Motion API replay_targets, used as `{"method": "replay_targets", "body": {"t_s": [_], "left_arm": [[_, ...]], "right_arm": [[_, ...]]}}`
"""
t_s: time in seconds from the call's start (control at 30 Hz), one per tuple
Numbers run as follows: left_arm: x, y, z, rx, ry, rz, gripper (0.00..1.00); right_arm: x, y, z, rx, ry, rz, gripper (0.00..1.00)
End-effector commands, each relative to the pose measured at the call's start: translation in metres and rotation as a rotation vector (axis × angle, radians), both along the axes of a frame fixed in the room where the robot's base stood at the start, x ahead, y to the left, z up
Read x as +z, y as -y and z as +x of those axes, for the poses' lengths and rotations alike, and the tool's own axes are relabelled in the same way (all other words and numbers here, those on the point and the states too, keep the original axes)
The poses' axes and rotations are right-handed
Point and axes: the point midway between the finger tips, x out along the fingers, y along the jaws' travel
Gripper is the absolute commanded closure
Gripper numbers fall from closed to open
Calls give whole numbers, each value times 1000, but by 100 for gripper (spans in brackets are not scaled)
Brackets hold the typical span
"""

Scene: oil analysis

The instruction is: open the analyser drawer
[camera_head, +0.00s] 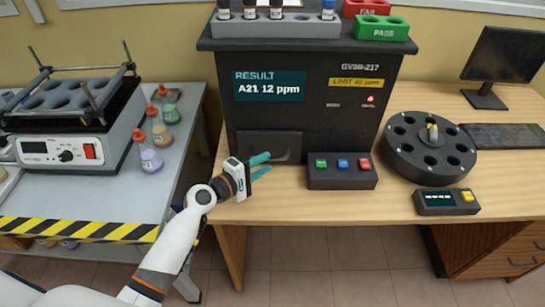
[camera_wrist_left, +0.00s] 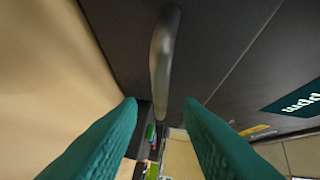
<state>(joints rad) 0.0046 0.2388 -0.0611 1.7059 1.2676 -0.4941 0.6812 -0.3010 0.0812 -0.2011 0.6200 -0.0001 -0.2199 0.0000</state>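The dark analyser (camera_head: 318,95) stands on the wooden desk, its screen reading "A21 12 ppm". Its drawer front (camera_head: 256,143) is low on the left of the machine and looks flush with the body. The drawer's curved handle (camera_head: 283,156) is partly hidden by my fingers; in the left wrist view the metal handle (camera_wrist_left: 163,58) lies ahead of the gap between the fingertips. My left gripper (camera_head: 265,164) is open, with teal fingers pointing at the handle. In the left wrist view the open fingers (camera_wrist_left: 160,108) hold nothing. My right gripper is out of view.
A button box (camera_head: 342,171) with green, blue and red buttons sits right of the drawer. A round carousel (camera_head: 428,150) and a small display box (camera_head: 446,202) stand farther right. A vial rack (camera_head: 278,29) is on top of the analyser. A shaker and flasks occupy the left table.

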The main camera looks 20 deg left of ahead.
Motion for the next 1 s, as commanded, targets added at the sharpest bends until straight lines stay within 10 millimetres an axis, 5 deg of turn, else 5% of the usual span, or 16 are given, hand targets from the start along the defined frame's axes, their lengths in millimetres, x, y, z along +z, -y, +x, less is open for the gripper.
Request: {"method": "replay_targets", "body": {"t_s": [0.27,0.63,0.83,1.0], "left_arm": [[-5,18,32,-1,1,1,67],[-6,21,35,-1,-1,2,67],[-6,21,35,-1,-1,2,100],[-6,20,35,-1,-1,2,100]], "right_arm": [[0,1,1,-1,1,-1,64],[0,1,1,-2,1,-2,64],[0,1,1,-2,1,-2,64],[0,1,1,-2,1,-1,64]]}}
